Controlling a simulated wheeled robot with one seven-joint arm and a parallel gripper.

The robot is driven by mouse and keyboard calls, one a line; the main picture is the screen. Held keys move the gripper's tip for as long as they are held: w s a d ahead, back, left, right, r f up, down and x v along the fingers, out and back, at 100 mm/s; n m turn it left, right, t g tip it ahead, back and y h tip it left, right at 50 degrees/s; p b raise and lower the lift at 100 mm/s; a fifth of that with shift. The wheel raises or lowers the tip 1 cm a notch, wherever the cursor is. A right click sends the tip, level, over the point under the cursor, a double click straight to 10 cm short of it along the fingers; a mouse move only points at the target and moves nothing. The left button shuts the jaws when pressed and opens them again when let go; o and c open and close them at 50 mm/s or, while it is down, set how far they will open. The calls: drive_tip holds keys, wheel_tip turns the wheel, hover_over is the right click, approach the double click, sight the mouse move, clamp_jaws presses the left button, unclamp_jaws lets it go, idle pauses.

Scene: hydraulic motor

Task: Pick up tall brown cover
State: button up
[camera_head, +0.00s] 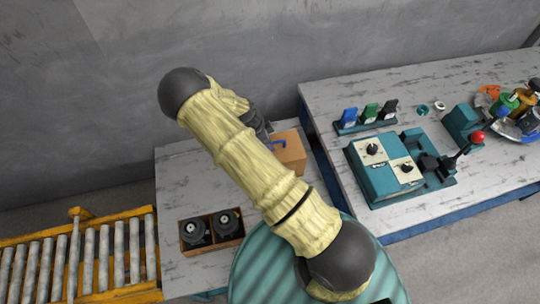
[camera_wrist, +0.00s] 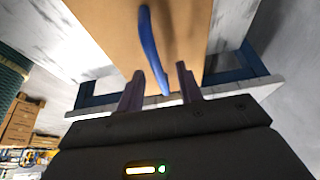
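The tall brown cover (camera_head: 290,153) stands on the left table, an orange-brown block with a blue handle (camera_head: 279,143) on it. In the wrist view the brown cover (camera_wrist: 185,35) fills the upper middle, and its curved blue handle (camera_wrist: 150,45) runs down toward my fingers. My gripper (camera_wrist: 159,70) is open, with one finger on each side of the handle's lower end in the picture. I cannot tell whether either finger touches it. In the head view my arm hides most of the gripper and part of the cover's left side.
A brown box (camera_head: 211,232) with two dark round parts sits at the left table's front. A yellow roller conveyor (camera_head: 80,258) is at left. The right table (camera_head: 330,95) carries a teal control unit (camera_head: 385,170) and colored switches (camera_head: 367,117). Bare tabletop lies left of my arm.

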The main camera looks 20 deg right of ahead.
drive_tip(key=shift+x, duration=0.9)
clamp_jaws()
